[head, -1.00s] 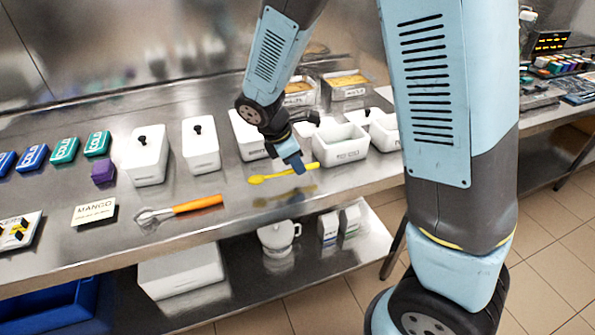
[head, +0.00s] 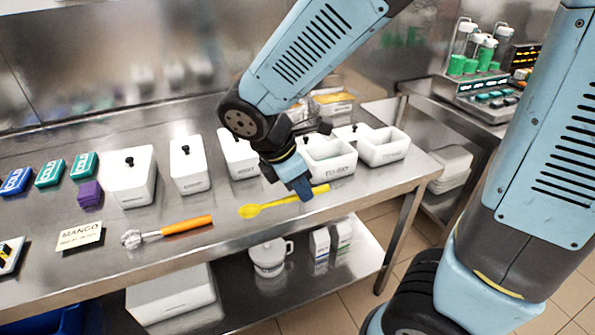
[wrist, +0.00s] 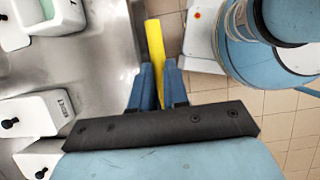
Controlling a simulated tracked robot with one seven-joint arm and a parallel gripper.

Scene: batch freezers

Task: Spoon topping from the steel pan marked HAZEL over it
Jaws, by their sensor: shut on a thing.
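My gripper (head: 303,192) is shut on the yellow spoon (head: 252,210) near the counter's front edge. In the wrist view the yellow handle (wrist: 155,45) passes between the two blue fingertips (wrist: 158,85). The spoon's bowl points left in the head view; whether it touches the steel cannot be told. A steel pan (head: 334,109) with orange-yellow contents stands at the back, partly hidden by my arm. The pan labels cannot be read now, so the HAZEL pan cannot be picked out.
Open white tubs (head: 345,168) (head: 398,152) stand right of lidded white tubs (head: 132,185). An orange-handled scoop (head: 187,226), a MANGO card (head: 80,238) and a purple block (head: 90,194) lie to the left. A lower shelf holds a white jug (head: 269,258). The counter ends at right.

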